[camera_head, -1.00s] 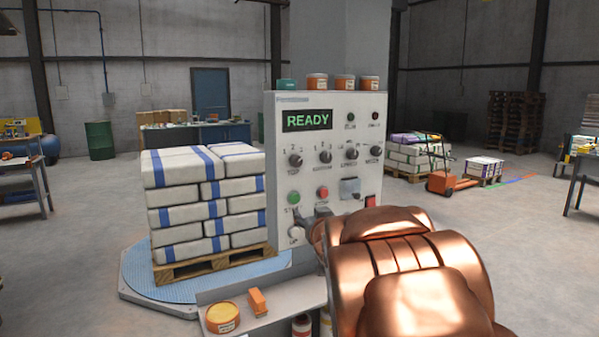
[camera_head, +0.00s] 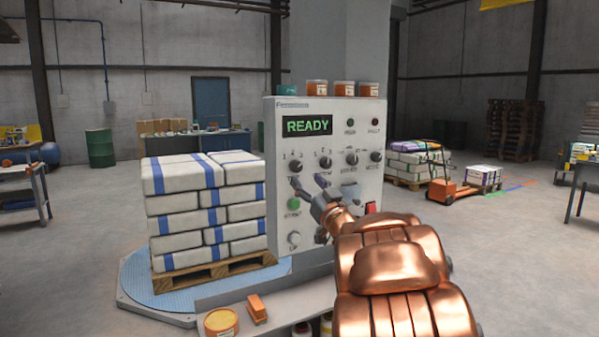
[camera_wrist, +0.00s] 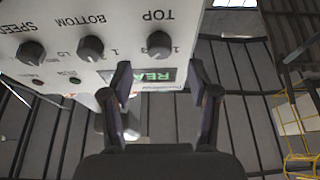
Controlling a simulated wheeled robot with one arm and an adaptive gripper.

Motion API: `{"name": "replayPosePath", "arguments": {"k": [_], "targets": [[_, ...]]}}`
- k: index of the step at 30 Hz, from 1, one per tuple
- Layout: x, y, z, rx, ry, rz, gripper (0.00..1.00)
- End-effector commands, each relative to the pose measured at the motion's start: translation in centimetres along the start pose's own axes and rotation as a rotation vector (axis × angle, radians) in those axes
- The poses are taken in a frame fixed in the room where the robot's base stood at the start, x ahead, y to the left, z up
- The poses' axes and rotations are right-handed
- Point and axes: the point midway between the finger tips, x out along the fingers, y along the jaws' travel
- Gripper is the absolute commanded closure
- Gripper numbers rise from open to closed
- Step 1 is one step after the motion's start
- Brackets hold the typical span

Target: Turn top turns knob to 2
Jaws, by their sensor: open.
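The top turns knob (camera_head: 296,166) is the dark leftmost knob in the row under the READY display. In the wrist view, upside down, this knob (camera_wrist: 159,45) sits beside the TOP label, with numbers around it; which number it points at is too small to tell. My gripper (camera_head: 309,183) is open and empty, just below the knob row in the head view. In the wrist view its two fingers (camera_wrist: 161,72) are spread, with the knob past the tips and roughly between them, apart from them. My gripper hides part of the panel's buttons.
The bottom turns knob (camera_head: 326,163) is close on the right, with the speed knob (camera_head: 351,158) and mode knob (camera_head: 377,157) further along. A green start button (camera_head: 294,203) lies below. A pallet of stacked sacks (camera_head: 205,205) stands left of the panel (camera_head: 272,235).

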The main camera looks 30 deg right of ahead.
Motion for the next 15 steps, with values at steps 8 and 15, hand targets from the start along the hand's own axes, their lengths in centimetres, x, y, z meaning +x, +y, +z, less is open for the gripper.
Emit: {"name": "replayPosePath", "arguments": {"k": [8,15], "targets": [[3.8,0.0,0.0,-0.001,-0.002,0.0,0.4],[5.1,0.0,0.1,0.001,-0.002,0.001,0.4]]}}
